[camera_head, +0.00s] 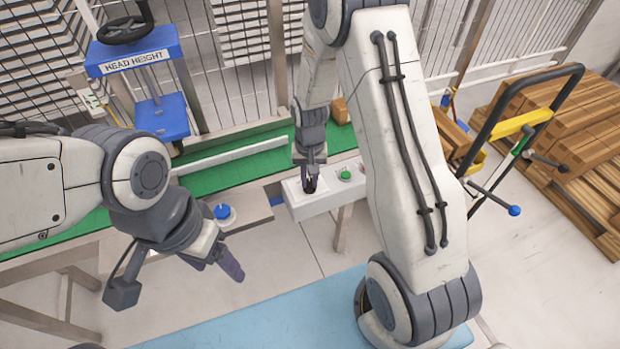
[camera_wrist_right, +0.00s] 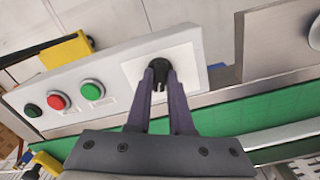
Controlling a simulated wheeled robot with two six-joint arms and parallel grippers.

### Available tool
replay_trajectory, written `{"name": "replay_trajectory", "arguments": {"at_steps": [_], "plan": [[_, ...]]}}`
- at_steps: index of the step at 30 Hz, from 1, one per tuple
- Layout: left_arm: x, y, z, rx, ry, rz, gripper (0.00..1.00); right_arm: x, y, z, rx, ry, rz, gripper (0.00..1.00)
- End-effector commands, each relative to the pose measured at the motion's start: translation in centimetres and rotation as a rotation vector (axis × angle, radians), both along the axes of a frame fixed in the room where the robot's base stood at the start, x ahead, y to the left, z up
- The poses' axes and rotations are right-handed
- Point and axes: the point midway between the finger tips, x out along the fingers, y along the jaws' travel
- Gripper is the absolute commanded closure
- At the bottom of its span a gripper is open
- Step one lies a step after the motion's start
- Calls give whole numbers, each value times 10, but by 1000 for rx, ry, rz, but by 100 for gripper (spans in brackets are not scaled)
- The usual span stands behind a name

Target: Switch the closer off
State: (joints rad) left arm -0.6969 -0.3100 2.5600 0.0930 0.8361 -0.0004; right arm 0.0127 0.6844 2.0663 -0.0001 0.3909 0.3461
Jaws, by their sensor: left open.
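A white control box (camera_head: 320,203) stands beside the green conveyor. A black rotary switch knob (camera_wrist_right: 159,72) sits on a pale square plate at one end of the box. My right gripper (camera_head: 309,184) reaches down to this knob, and in the right wrist view its two dark fingers (camera_wrist_right: 161,80) are closed in on it from both sides. The fingers partly hide the knob, so its exact turn is hard to read. My left gripper (camera_head: 216,263) is open and empty above the floor, left of the box.
The box also carries green and red buttons (camera_wrist_right: 58,101). A blue button (camera_head: 223,211) sits on a metal ledge to the left. The green conveyor (camera_head: 240,170) runs behind. A blue mat (camera_head: 260,315) lies in front, and a pallet of boxes (camera_head: 575,130) stands right.

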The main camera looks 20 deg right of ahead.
Motion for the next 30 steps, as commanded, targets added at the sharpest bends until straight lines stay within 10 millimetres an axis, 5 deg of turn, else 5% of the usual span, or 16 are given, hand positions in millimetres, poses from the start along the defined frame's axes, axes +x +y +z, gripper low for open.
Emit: {"name": "replay_trajectory", "arguments": {"at_steps": [11,30], "plan": [[0,0,6,0,0,0,31,0,0,2,0,1,93,100],[0,0,27,0,0,0,31,1,0,2,0,0,601,100]]}}
